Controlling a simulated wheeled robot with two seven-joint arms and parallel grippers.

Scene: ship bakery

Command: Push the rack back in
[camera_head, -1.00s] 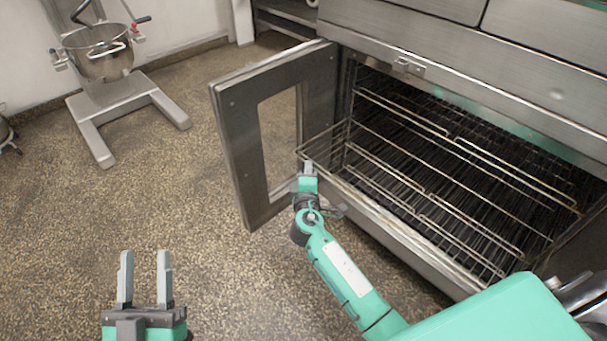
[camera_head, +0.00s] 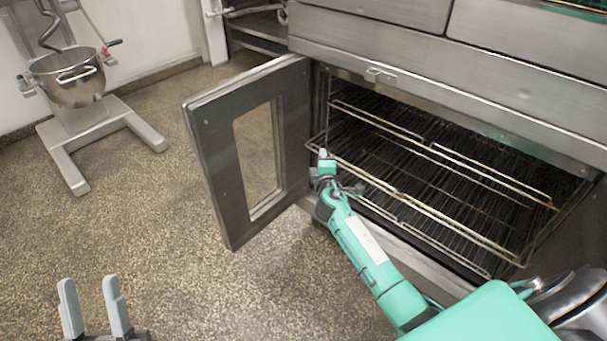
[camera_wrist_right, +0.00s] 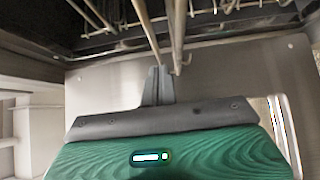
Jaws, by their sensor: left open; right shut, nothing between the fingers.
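The wire rack (camera_head: 450,224) sits low in the open oven, its long front bar near the oven's front opening and its left front corner near the open door. My right gripper (camera_head: 323,154) is shut and empty at the left end of that front bar. In the right wrist view, the shut fingers (camera_wrist_right: 157,84) point at the rack's wires (camera_wrist_right: 177,35), very close to them; whether they touch is unclear. My left gripper (camera_head: 90,285) is open and empty over the floor at the lower left.
The oven door (camera_head: 215,150) stands open just left of my right gripper. Another wire rack (camera_head: 470,165) shows higher or deeper in the oven. A mixer (camera_head: 75,80) stands at the far left. The floor between is clear.

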